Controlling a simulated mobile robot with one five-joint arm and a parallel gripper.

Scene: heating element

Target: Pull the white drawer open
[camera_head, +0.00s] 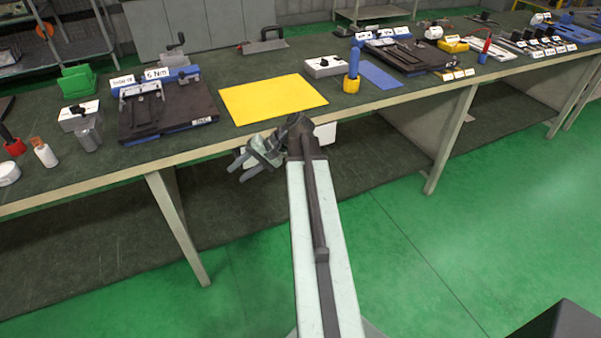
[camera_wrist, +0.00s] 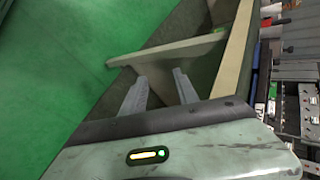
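A white box-like front, which looks like the white drawer (camera_head: 325,133), shows under the front edge of the workbench in the head view. My arm and gripper cover much of it. My gripper (camera_head: 240,170) is in front of the bench edge, left of the visible drawer part, with its fingers pointing down and left. In the wrist view the two grey fingers of my gripper (camera_wrist: 159,77) stand apart with nothing between them. I cannot make out the drawer or a handle in the wrist view.
The green-topped workbench (camera_head: 218,133) carries a yellow sheet (camera_head: 272,98), a black-and-blue fixture (camera_head: 167,112) and several tools. A bench leg (camera_head: 178,222) stands left of my gripper and another leg (camera_head: 450,140) stands to the right. The green floor in front is clear.

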